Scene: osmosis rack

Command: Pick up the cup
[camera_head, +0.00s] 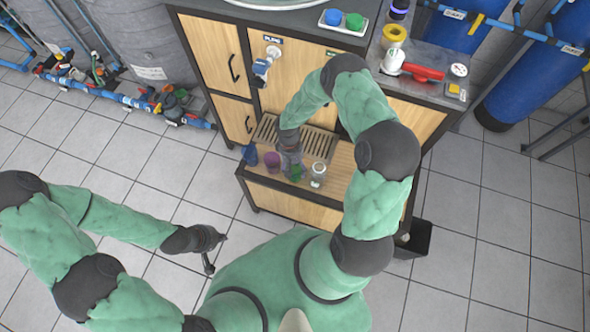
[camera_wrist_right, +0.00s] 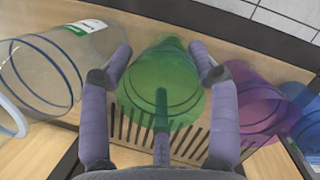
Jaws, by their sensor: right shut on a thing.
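A green see-through cup (camera_wrist_right: 160,85) is between the fingers of my right gripper (camera_wrist_right: 163,70) in the right wrist view. The fingers press on its two sides, so the gripper is shut on it. In the head view, the right gripper (camera_head: 291,160) is over the low shelf, and the green cup (camera_head: 296,173) shows partly below it. A purple cup (camera_head: 272,160) and a blue cup (camera_head: 250,154) stand to its left, and a clear jar (camera_head: 318,174) to its right. My left gripper (camera_head: 216,253) is empty above the floor, its fingers spread apart.
The low wooden shelf (camera_head: 342,178) has a slotted drain grate (camera_head: 318,143) at its back. Above is a dark counter with a tray (camera_head: 343,22), a yellow ring-shaped item (camera_head: 395,33) and a red-handled item (camera_head: 423,73). A black bin (camera_head: 413,241) stands at right.

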